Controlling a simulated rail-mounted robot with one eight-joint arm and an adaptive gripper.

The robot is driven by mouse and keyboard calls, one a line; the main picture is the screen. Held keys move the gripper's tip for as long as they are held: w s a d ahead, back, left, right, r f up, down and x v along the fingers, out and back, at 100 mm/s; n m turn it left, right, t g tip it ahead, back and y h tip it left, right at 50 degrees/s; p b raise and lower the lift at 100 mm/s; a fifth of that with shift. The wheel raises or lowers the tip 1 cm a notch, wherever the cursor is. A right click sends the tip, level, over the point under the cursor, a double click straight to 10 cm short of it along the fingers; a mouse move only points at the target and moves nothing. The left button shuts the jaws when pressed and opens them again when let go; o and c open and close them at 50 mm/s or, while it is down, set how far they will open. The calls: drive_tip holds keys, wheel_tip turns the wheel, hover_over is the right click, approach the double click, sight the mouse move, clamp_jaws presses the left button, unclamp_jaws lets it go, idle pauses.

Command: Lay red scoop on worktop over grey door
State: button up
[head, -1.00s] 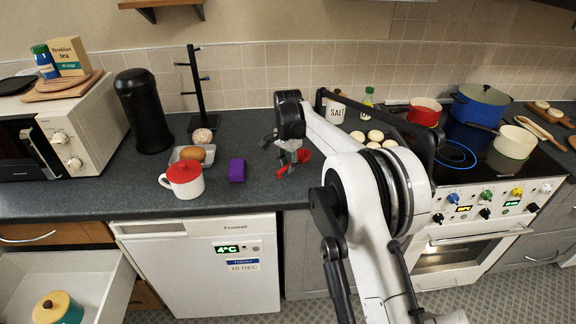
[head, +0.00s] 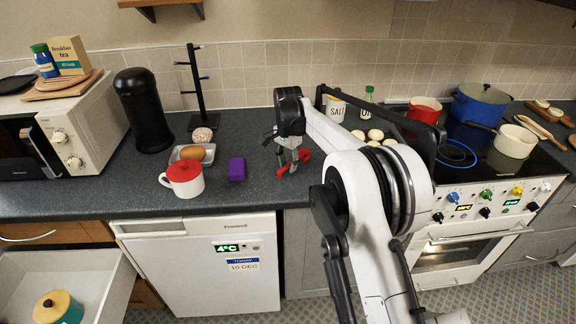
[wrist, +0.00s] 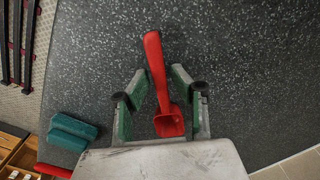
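The red scoop (head: 304,156) is at the dark speckled worktop (head: 257,192), right of the purple block. In the wrist view the scoop (wrist: 156,62) lies lengthwise between my fingers, handle pointing up the picture and bowl near the palm. My gripper (wrist: 161,78) is open around it, with gaps visible on both sides. In the head view my gripper (head: 291,158) is low over the worktop and partly covers the scoop. I cannot tell whether the scoop touches the worktop. A grey door (head: 302,250) is below, between the white fridge and the oven, partly hidden by my arm.
A tray of round pale items (head: 375,134) and the hob (head: 470,150) are to the right. Bare worktop lies in front of the scoop.

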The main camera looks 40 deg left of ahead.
sight(288, 165)
wheel_tip(288, 165, up, 11)
drive_tip(key=b, duration=0.1)
drive_tip(key=shift+r, duration=0.2)
drive_tip(key=w+d+r+t+y, duration=0.1)
drive_tip(key=w+d+r, duration=0.2)
drive_tip(key=d+r, duration=0.45)
drive_tip(key=w+d+r, duration=0.4)
drive_tip(key=d+r, duration=0.1)
drive_tip(key=d, duration=0.6)
drive_tip(key=s+d+r+t, duration=0.1)
drive_tip(key=s+d+r, duration=0.15)
drive_tip(key=d, duration=0.75)
drive_tip(key=s+d+r+t, duration=0.1)
drive_tip(key=d+r, duration=0.3)
drive_tip(key=d, duration=0.7)
drive_tip(key=s+d+t, duration=0.1)
drive_tip(key=s+d, duration=0.4)
drive_tip(key=d, duration=0.4)
drive_tip(key=s+d+t, duration=0.1)
drive_tip(key=s+d, duration=0.4)
drive_tip(key=d, duration=0.4)
drive_tip(key=s+d+f+t, duration=0.1)
drive_tip(key=s+d+f, duration=0.4)
drive_tip(key=s, duration=0.3)
drive_tip(key=s+d+f+t+h, duration=0.1)
drive_tip(key=s+d+f, duration=0.4)
drive_tip(key=s+d, duration=0.3)
drive_tip(key=shift+d+f, duration=0.15)
drive_tip(key=shift+f, duration=0.05)
drive_tip(key=shift+s, duration=0.1)
